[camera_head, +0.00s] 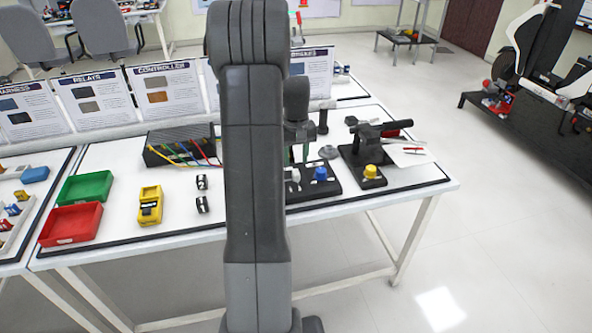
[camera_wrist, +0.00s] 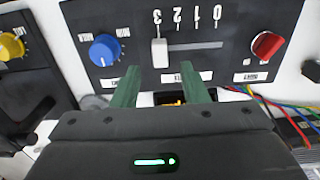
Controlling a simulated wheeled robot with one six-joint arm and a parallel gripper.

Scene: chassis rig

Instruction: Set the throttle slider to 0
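The throttle slider has a pale upright handle (camera_wrist: 159,52) at the left end of a horizontal slot (camera_wrist: 195,46) in a dark panel (camera_wrist: 225,65). The scale is upside down in the wrist view, with 0 at the right and 3 at the left; the handle lines up with 3. My gripper (camera_wrist: 160,72) has two green fingers apart, with nothing between them. Its fingertips are just below the handle in the picture; I cannot tell if they touch it. In the head view my arm hides part of the panel (camera_head: 325,187).
A blue knob (camera_wrist: 104,49) is left of the slider and a red knob (camera_wrist: 267,46) is right of it. Coloured wires (camera_wrist: 285,112) lie at the right. A yellow knob (camera_wrist: 11,46) is on a separate unit at the left.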

